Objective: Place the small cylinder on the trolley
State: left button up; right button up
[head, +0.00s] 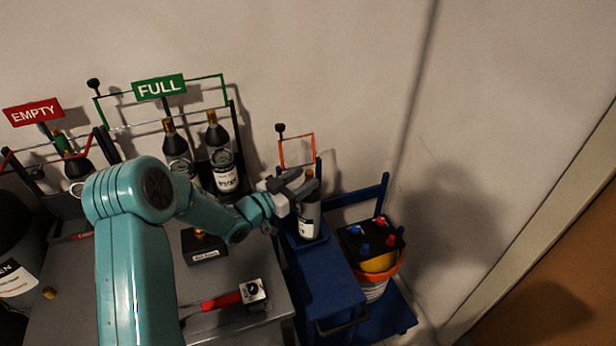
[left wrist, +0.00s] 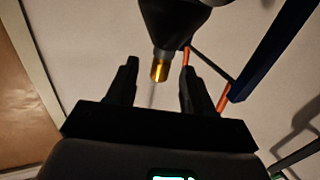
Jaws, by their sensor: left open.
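The small cylinder (head: 310,219) is dark with a pale label band and stands upright on the blue trolley (head: 330,283), in front of its orange rail. My left gripper (head: 300,184) is at the cylinder's top and partly hides it. In the left wrist view, the jaws of my left gripper (left wrist: 158,84) are apart, with the cylinder's gold valve (left wrist: 159,70) showing between or just beyond them. I cannot tell whether either finger touches it. The cylinder's dark shoulder (left wrist: 172,18) is beyond. My right gripper is not in view.
Two dark cylinders stand in the rack under the green FULL sign (head: 159,87); another is by the red EMPTY sign (head: 33,112). A red-handled tool (head: 222,302) lies on the grey bench (head: 150,318). A crate of coloured parts (head: 369,239) and a bucket (head: 375,288) are right of the trolley.

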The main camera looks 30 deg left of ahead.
pick_arm(q)
jog(key=v, duration=0.9)
jog(key=shift+s+b, duration=0.3)
jog(key=shift+b, duration=0.15)
jog(key=shift+a, duration=0.15)
